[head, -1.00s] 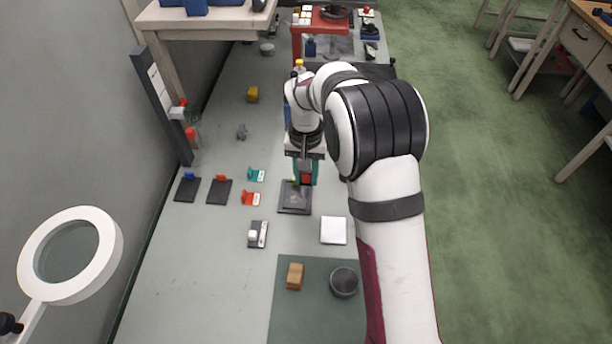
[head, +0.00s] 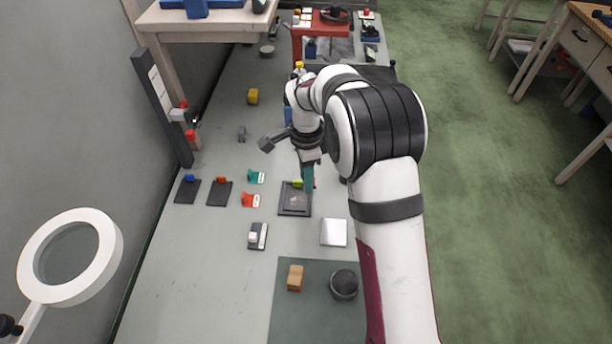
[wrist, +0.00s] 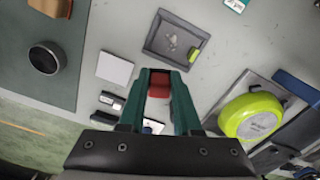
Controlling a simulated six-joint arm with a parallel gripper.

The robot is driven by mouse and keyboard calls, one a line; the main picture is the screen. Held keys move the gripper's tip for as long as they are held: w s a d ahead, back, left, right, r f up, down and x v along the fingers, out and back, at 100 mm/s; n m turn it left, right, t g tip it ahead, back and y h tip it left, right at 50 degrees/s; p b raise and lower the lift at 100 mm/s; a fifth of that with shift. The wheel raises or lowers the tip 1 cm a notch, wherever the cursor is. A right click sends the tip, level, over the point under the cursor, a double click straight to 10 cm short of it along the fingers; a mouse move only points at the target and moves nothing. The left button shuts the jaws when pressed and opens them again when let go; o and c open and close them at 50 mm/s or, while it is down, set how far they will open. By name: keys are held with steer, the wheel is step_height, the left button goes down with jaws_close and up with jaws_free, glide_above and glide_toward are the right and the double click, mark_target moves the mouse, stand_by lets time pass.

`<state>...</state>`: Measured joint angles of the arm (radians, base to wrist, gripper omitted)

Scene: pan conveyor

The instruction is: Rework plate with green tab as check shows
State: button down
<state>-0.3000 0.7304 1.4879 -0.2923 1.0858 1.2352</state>
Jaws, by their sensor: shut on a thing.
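The dark square plate with the green tab (head: 294,203) lies flat on the bench in the head view. In the wrist view the plate (wrist: 160,45) shows pale marks on its middle and the green tab (wrist: 194,55) at one edge. My gripper (head: 307,184) has teal fingers and is beside and above the plate's right side in the head view. In the wrist view my gripper (wrist: 160,80) is shut on a small red block (wrist: 158,88). The fingers hide part of the block, and its lower end cannot be made out.
Plates with a blue tab (head: 188,190) and a red tab (head: 219,192) lie left. Teal (head: 256,176) and red (head: 250,199) pieces lie near them. A white square (head: 333,232), a switch box (head: 257,236), a wooden block (head: 295,278) and a dark knob (head: 344,283) are nearer.

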mark_target(306, 205)
steer(key=m, duration=0.4)
steer(key=shift+w, duration=0.1)
steer(key=shift+f+m, duration=0.1)
steer(key=shift+m, duration=0.3)
steer(key=shift+f, duration=3.5)
steer(key=shift+a+f, duration=0.2)
steer(key=shift+f, duration=0.1)
steer(key=shift+a+f, duration=0.1)
steer(key=shift+a, duration=2.55)
steer(key=shift+d, duration=2.9)
steer(key=shift+s+a, duration=0.1)
steer(key=shift+s, duration=0.25)
steer(key=shift+a, duration=2.7)
steer(key=shift+d, duration=2.75)
steer(key=shift+r, duration=4.05)
steer(key=shift+d, duration=0.1)
